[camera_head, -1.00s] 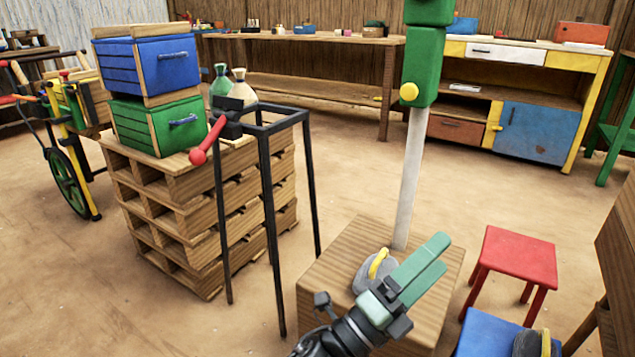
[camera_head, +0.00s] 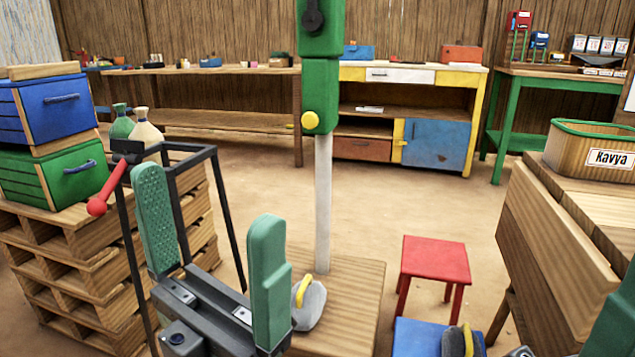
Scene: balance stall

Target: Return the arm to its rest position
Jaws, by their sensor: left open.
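My left gripper (camera_head: 207,205) is in the lower left of the head view, its two green fingers wide apart and pointing up. Nothing is between them. A grey weight with a yellow handle (camera_head: 310,305) sits on the wooden block (camera_head: 350,285), partly hidden behind the right-hand finger. The gripper stands in front of the black metal frame (camera_head: 222,200) and hides part of it. A green piece at the lower right edge may be part of my right gripper; too little shows to tell its state.
A green post (camera_head: 320,90) on a pale pole rises from the block. Pallets (camera_head: 55,255) with blue and green crates stand left. A red stool (camera_head: 435,262), a blue stool (camera_head: 415,338) and a wooden table with a "Kavya" basket (camera_head: 590,152) are right. Floor beyond is open.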

